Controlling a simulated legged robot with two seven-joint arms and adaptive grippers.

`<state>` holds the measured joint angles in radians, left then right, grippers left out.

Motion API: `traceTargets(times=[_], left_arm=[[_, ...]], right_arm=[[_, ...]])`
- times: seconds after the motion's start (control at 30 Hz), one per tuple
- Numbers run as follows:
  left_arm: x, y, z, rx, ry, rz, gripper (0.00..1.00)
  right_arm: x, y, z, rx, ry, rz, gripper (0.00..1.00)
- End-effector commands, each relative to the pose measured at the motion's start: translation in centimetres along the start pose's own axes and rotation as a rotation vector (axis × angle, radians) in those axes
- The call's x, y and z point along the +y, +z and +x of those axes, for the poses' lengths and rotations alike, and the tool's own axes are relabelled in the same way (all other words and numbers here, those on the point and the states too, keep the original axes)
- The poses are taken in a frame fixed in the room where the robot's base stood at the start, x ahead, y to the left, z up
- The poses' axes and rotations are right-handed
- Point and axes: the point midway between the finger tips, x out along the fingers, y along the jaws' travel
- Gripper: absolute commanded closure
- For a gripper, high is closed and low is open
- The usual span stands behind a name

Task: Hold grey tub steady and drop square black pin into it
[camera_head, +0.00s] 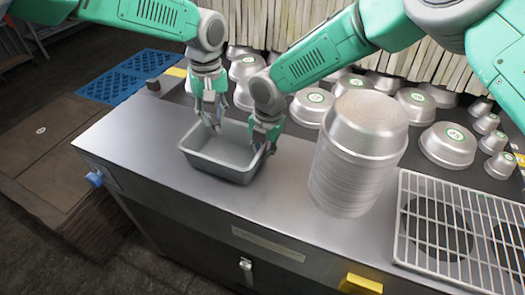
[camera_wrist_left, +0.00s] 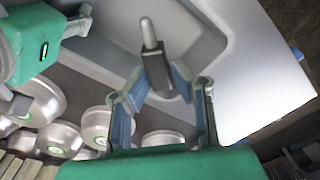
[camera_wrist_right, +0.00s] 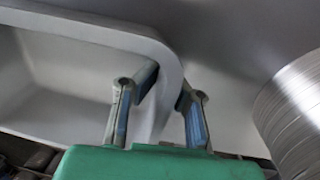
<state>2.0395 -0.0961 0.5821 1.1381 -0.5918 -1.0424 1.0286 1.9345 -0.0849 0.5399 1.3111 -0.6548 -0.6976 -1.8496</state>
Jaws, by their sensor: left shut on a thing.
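The grey tub (camera_head: 215,168) is a rectangular open box on the metal counter, and its inside looks empty where I can see it. My left gripper (camera_head: 213,120) is over the tub's back left part, pointing down. In the left wrist view it is shut on the square black pin (camera_wrist_left: 157,70), which has a rounded grey tip and is held over the tub's inside. My right gripper (camera_head: 268,145) is at the tub's right end. In the right wrist view its fingers (camera_wrist_right: 170,85) straddle the tub's wall and appear closed on it. The pin is hard to make out in the head view.
A tall stack of round metal pans (camera_head: 345,175) stands right of the tub, close to my right arm. Several upturned pans with green labels (camera_head: 447,145) fill the back of the counter. A wire rack (camera_head: 450,262) lies at the right. The counter's front left is clear.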

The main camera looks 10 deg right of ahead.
Motion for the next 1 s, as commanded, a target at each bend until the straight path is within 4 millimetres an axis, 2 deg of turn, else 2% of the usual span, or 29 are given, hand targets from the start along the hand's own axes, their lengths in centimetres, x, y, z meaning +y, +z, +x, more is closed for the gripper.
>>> traceTargets(times=[0.07,0.1,0.17,0.47,0.57,0.67,1.0], left_arm=[[0.0,0.0,0.0,0.000,0.000,0.000,1.00],[0.0,0.0,0.0,0.000,0.000,0.000,0.76],[0.0,0.0,0.0,0.000,0.000,0.000,0.58],[0.0,0.0,-0.1,0.000,0.000,0.000,0.58],[0.0,-0.1,-0.7,0.002,0.001,-0.001,0.58],[0.1,-0.1,-2.1,0.004,0.001,-0.001,0.58],[0.1,-0.2,-9.1,0.002,0.001,-0.001,0.58]], right_arm=[[0.0,0.0,0.0,0.000,0.000,0.000,1.00],[0.0,0.0,0.0,0.000,0.000,0.000,1.00],[0.0,0.0,0.0,0.000,0.000,0.000,1.00],[0.0,0.0,0.0,0.000,0.000,0.000,1.00],[0.0,0.0,0.0,0.000,0.000,0.000,1.00],[0.0,0.0,0.0,0.000,0.000,0.000,1.00],[0.0,0.0,0.0,0.000,0.000,0.000,1.00]])
